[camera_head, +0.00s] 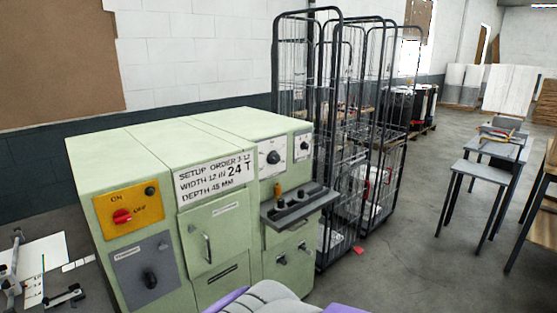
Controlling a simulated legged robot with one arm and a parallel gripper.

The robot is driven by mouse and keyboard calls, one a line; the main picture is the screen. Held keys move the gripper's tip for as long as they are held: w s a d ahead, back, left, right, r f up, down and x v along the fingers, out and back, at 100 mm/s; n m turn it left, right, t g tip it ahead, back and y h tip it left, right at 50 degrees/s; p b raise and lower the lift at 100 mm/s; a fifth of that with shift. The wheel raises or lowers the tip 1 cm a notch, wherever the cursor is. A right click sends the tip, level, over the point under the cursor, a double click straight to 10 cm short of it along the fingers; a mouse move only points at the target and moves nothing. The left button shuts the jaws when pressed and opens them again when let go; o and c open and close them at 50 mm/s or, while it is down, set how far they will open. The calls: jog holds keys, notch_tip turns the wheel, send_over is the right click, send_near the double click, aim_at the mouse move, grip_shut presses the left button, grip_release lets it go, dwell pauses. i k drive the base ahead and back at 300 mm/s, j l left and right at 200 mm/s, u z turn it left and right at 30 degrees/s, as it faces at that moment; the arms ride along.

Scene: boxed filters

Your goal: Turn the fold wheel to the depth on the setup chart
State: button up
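A pale green machine (140,157) stands left of centre. Its white setup chart (214,177) reads "SETUP ORDER 3-12", "WIDTH 12 IN", a larger "24 T", and a depth that looks like 45 MM, though the small digits are blurred. I cannot tell which control is the fold wheel. A black knob (150,278) sits on a grey panel at the lower left.
A yellow panel (128,211) carries a red ON/OFF knob. A dark shelf (300,203) juts from the machine front. Tall wire cages (325,150) stand behind it. Grey tables (480,171) are at right, with open floor (410,265) between. A white sheet (42,254) lies at left.

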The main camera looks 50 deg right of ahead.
aim_at(273, 158)
jog(key=z, duration=1.35)
